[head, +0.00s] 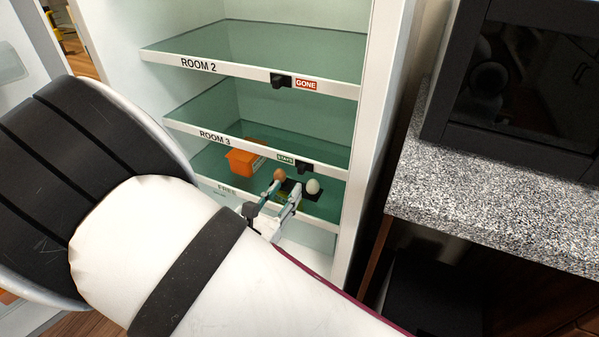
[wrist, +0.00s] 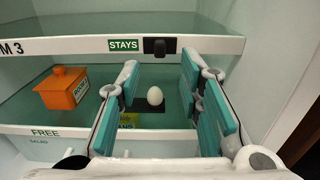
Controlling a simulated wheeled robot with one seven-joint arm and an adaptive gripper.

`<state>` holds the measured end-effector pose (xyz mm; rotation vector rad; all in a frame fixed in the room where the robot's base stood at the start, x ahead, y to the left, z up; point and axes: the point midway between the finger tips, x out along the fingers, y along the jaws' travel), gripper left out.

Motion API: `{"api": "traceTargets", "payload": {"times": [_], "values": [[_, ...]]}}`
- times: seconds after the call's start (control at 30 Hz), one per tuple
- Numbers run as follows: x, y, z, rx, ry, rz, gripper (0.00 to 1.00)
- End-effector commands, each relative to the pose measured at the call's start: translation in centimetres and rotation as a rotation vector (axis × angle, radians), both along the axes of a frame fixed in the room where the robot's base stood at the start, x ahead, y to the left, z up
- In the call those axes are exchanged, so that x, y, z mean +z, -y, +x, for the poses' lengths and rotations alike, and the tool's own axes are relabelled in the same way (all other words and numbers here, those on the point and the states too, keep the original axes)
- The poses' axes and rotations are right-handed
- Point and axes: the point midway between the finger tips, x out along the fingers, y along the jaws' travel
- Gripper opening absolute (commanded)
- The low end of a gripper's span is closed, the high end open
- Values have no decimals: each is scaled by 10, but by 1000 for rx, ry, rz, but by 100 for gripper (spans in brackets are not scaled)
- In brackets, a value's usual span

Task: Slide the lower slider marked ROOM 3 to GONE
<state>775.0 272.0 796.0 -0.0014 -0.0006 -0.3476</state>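The ROOM 3 strip (head: 247,146) is the white front edge of the middle shelf; it also shows in the wrist view (wrist: 210,45). Its black slider (head: 305,167) sits just right of the green STAYS label (head: 285,157); in the wrist view the slider (wrist: 159,46) is likewise right of STAYS (wrist: 123,45). I see no GONE word on this strip. My gripper (head: 285,190) is open and empty, just below the strip. In the wrist view its fingers (wrist: 160,82) stand either side of and below the slider, apart from it.
The upper ROOM 2 strip (head: 230,70) has a black slider (head: 281,80) left of a red GONE label (head: 306,85). Below ROOM 3 are an orange lidded box (head: 240,163), a brown egg (head: 279,174) and a white egg (head: 313,186). A speckled counter (head: 480,190) is at right.

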Motion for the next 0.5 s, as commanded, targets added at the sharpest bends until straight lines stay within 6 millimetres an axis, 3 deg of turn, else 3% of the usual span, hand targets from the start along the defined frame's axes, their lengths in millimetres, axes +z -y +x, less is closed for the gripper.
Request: {"api": "traceTargets", "payload": {"times": [0.2,0.5], "values": [[-1,15,41,-3,1,2,33],[0,25,71,-1,1,2,33]]}}
